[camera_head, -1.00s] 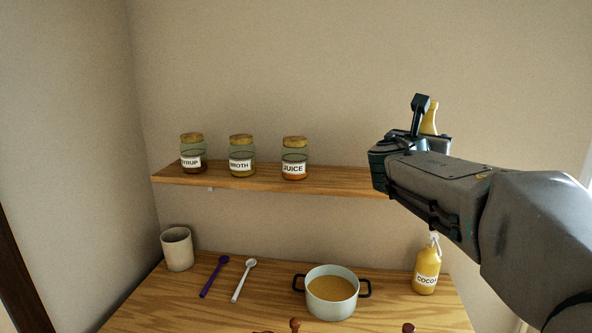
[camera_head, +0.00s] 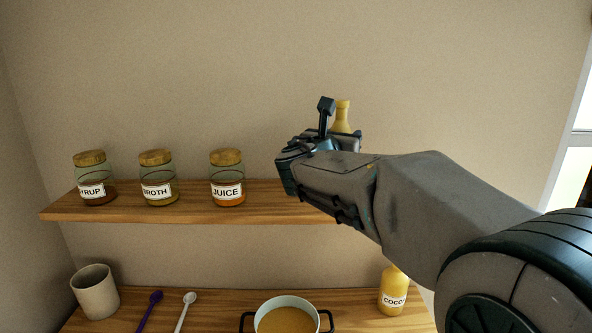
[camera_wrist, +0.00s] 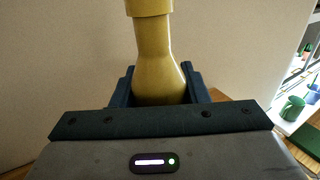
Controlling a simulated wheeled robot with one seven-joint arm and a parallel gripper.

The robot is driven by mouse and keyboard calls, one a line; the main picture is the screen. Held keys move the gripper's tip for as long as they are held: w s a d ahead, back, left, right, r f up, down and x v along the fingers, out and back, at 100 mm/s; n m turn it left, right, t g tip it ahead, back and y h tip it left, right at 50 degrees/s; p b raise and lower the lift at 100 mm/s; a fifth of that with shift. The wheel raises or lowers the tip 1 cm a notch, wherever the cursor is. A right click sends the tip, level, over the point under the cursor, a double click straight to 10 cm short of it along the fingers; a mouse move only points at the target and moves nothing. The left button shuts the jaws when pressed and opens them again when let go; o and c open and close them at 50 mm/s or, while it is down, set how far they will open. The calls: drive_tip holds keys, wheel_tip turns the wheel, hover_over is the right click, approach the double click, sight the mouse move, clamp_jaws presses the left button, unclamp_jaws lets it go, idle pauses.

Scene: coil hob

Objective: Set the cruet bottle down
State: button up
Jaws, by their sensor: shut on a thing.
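The cruet bottle (camera_head: 342,117) is yellow with a narrow neck, and its top shows above my gripper (camera_head: 322,146) in the head view. In the wrist view the bottle (camera_wrist: 158,70) stands upright between the fingers of my gripper (camera_wrist: 157,88), which is shut on it. My gripper is at the right part of the wooden shelf (camera_head: 180,206). The bottle's lower part is hidden by my gripper and arm, so I cannot tell whether it touches the shelf.
Jars labelled syrup (camera_head: 94,180), broth (camera_head: 158,180) and juice (camera_head: 227,180) stand on the shelf's left part. Below, on the counter, are a cup (camera_head: 95,292), two spoons (camera_head: 150,310), a pot (camera_head: 286,318) and a yellow cocoa bottle (camera_head: 394,292).

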drive_tip(key=shift+w+a+f+p, duration=0.1)
drive_tip(key=shift+a+f+p, duration=0.35)
drive_tip(key=shift+a+f, duration=0.75)
drive_tip(key=shift+a+f+p, duration=0.45)
drive_tip(key=shift+a+f, duration=0.5)
drive_tip(key=shift+f, duration=0.5)
drive_tip(key=shift+w+a+f+p, duration=0.1)
drive_tip(key=shift+a+f+p, duration=0.35)
drive_tip(key=shift+a+f, duration=0.75)
drive_tip(key=shift+d+f, duration=0.1)
drive_tip(key=shift+d, duration=0.05)
drive_tip(key=shift+f, duration=0.15)
drive_tip(key=o, duration=1.1)
